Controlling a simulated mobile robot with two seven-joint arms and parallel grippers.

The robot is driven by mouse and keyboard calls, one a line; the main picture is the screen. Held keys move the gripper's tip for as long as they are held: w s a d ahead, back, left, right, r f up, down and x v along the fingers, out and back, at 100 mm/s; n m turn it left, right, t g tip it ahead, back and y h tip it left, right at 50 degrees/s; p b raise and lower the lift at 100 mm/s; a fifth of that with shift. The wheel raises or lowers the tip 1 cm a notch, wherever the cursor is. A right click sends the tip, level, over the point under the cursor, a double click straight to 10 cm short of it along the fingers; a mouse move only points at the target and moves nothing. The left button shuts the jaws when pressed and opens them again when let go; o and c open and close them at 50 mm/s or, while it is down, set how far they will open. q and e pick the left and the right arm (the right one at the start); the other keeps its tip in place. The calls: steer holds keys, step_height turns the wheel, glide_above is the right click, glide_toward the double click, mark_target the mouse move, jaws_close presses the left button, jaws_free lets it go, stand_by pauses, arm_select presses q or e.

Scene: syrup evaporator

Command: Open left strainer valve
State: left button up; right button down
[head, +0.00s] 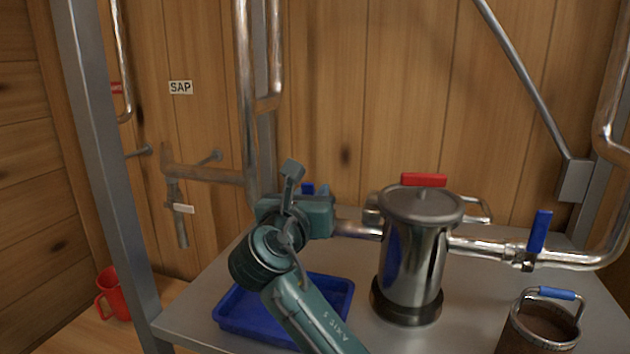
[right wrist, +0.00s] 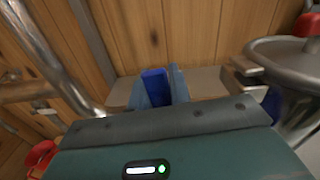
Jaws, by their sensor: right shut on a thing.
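The steel strainer (head: 415,265) stands upright on the metal table, with a pipe on each side. My right gripper (head: 305,190) is on the pipe to its left. It is shut on the left valve's blue handle (head: 308,188), mostly hidden behind the gripper. In the right wrist view the blue handle (right wrist: 155,82) stands between the fingers (right wrist: 157,92). The valve body is hidden. The right valve's blue handle (head: 540,231) points up from the pipe at right. My left gripper is not in view.
A blue tray (head: 232,325) lies under my right arm on the table (head: 180,318). A pot with a blue-gripped handle (head: 557,293) stands at front right. A red mug (head: 115,295) is at far left. A frame post (head: 100,170) rises at the left.

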steer(key=r+n+p, duration=0.1)
steer(key=p, duration=0.2)
steer(key=shift+w+a+p, duration=0.1)
steer(key=shift+a+p, duration=0.25)
steer(key=n+p, duration=0.1)
steer(key=p, duration=0.1)
steer(key=a+n+p, duration=0.1)
steer(key=p, duration=0.2)
steer(key=shift+w+f, duration=0.15)
steer(key=shift+f, duration=0.1)
steer(key=shift+w+a+f+n+p, duration=0.15)
steer(key=shift+n+p, duration=0.35)
steer(key=shift+p, duration=0.4)
arm_select(q)
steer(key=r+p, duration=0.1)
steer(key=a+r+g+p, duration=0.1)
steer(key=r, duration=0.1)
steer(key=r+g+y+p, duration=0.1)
steer(key=p, duration=0.1)
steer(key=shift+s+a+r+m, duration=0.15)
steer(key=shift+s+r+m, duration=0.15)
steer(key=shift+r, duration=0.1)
arm_select(e)
steer(key=shift+w+a+f+n, duration=0.1)
steer(key=shift+a+f+n, duration=0.5)
steer(key=shift+n, duration=0.4)
steer(key=shift+f, duration=0.15)
steer(key=c, duration=1.3)
jaws_free()
